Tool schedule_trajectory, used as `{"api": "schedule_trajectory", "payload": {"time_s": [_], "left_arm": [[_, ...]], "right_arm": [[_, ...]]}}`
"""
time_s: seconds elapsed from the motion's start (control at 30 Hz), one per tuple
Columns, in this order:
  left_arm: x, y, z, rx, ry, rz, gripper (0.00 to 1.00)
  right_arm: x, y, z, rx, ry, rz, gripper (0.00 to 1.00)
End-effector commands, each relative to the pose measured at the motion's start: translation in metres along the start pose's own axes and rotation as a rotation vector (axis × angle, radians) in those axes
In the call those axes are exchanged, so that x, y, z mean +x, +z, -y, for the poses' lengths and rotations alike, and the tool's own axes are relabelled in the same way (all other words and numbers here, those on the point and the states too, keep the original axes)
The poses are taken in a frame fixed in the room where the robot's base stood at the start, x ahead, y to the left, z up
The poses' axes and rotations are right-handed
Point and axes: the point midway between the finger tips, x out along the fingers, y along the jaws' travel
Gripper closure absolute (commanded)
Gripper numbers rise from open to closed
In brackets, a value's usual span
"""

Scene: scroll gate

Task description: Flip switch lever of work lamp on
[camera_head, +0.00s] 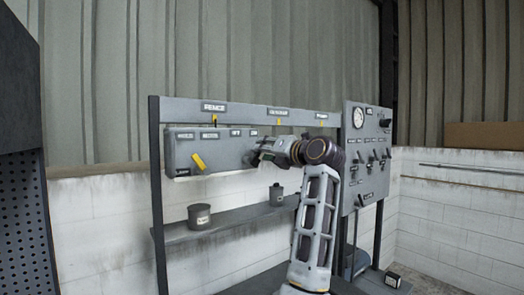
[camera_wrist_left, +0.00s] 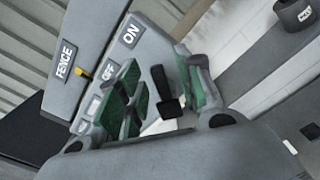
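A grey switch box (camera_head: 222,146) hangs on the rack in the head view and carries small labels and a yellow lever (camera_head: 199,161). My left gripper (camera_head: 254,156) is at the box's right part and hides what lies behind it. In the left wrist view, a black lever (camera_wrist_left: 166,100) stands out from the grey panel (camera_wrist_left: 165,52) near the OFF and ON labels. My left gripper (camera_wrist_left: 162,88) has its green-padded fingers apart, one on each side of this lever. I cannot tell whether a finger touches it. My right gripper is not in view.
A rail (camera_head: 240,108) with labels and yellow tags runs above the box; one reads FENCE. A shelf (camera_head: 225,222) below holds a grey pot (camera_head: 199,217) and a smaller one (camera_head: 276,196). A gauge panel (camera_head: 367,150) with several switches stands at the right.

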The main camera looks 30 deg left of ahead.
Motion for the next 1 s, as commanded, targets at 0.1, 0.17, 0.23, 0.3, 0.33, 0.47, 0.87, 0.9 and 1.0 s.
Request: {"api": "schedule_trajectory", "payload": {"time_s": [0.1, 0.17, 0.23, 0.3, 0.33, 0.47, 0.87, 0.9, 1.0], "left_arm": [[-0.015, 0.000, 0.001, 0.000, -0.002, 0.001, 0.64], [-0.022, 0.000, 0.001, 0.000, -0.002, 0.001, 0.64], [-0.029, 0.000, 0.001, 0.000, -0.001, 0.001, 0.64], [-0.036, 0.000, 0.001, 0.001, -0.002, 0.001, 0.64], [-0.038, 0.000, 0.001, 0.001, -0.001, 0.001, 0.64], [-0.045, 0.000, 0.001, 0.002, 0.000, 0.000, 0.64], [-0.048, 0.000, 0.001, 0.001, 0.000, 0.000, 0.64], [-0.048, 0.000, 0.001, 0.001, 0.000, 0.000, 0.64], [-0.048, 0.000, 0.001, 0.001, 0.000, 0.000, 0.64]], "right_arm": [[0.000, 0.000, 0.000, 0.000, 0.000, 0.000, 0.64], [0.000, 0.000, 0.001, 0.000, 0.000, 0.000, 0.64], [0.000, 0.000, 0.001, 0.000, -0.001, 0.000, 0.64], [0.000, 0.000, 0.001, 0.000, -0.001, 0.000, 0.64], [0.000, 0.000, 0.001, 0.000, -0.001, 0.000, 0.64], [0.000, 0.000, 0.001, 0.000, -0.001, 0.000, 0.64], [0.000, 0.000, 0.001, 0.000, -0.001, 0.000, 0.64], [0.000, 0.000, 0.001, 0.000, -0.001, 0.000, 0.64], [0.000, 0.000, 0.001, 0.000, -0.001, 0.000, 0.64]]}}
